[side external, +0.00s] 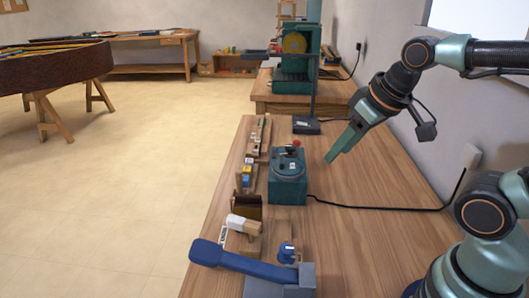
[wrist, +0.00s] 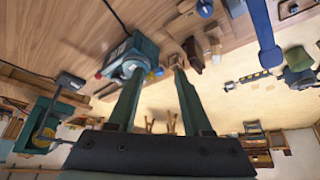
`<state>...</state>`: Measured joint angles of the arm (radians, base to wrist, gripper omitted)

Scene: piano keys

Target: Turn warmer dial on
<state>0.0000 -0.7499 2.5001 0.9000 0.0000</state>
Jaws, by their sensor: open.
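The warmer appears to be the teal box (side external: 288,190) with a round grey top and a small red knob (side external: 296,143) at its back. The box (wrist: 142,48) also shows in the wrist view, beyond my left finger, with the red knob (wrist: 98,76) at its left. I cannot tell which part is the dial or how it is set. My gripper (side external: 331,158) is open and empty, above the bench to the right of the box and apart from it. In the wrist view its two fingers (wrist: 157,75) are spread, with nothing between them.
A blue-handled press (side external: 255,265) stands at the near end of the bench (side external: 360,240). Small blocks line the left edge (side external: 247,172). A black cable (side external: 380,208) runs right from the box to the wall. The bench right of the box is otherwise clear.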

